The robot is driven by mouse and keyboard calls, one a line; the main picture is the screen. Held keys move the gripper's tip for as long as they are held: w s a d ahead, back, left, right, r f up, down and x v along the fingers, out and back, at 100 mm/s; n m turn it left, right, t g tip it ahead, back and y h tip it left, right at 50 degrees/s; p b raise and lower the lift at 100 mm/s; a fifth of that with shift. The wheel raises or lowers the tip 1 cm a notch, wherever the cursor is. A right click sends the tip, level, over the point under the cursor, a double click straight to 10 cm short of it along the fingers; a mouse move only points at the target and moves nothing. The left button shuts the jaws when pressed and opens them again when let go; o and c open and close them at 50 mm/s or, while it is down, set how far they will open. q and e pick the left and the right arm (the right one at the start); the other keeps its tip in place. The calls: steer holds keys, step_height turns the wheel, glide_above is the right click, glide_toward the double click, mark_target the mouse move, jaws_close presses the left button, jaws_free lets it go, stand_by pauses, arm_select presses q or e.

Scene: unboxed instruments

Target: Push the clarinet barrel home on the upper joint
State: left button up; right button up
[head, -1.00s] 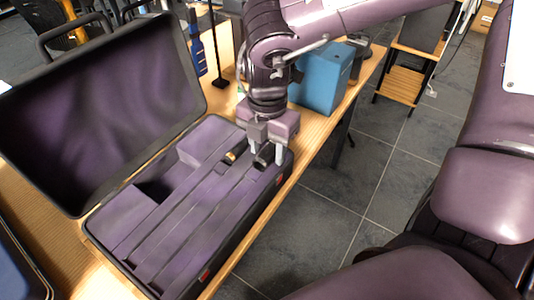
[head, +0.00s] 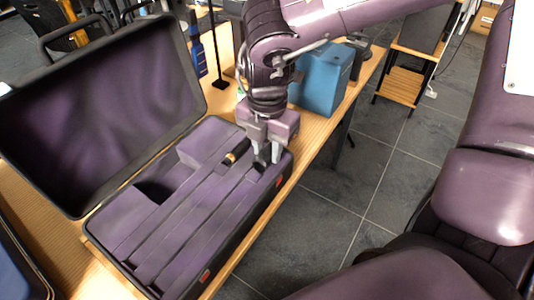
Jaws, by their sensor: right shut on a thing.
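My right gripper (head: 265,156) points down at the far right end of the open case. It is shut on a small dark piece (head: 261,163), which looks like the clarinet barrel. The fingers cover much of it. Just left of it, a dark piece with a tan band (head: 236,153) lies in the purple lining. It may be the end of the upper joint, but I cannot tell for sure. A gap shows between this piece and the gripper. My left gripper is not in view.
The open case (head: 205,282) has a purple lining with long slots, and its lid (head: 100,110) stands up at the left. A blue box (head: 322,80) and a blue bottle (head: 197,45) stand behind on the wooden table (head: 215,95). Tiled floor lies to the right.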

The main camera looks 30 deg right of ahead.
mark_target(268, 150)
steer(key=shift+r+p, duration=0.3)
steer(key=shift+r, duration=0.3)
stand_by(0.3)
steer(key=shift+r+p, duration=1.3)
steer(key=shift+r, duration=0.8)
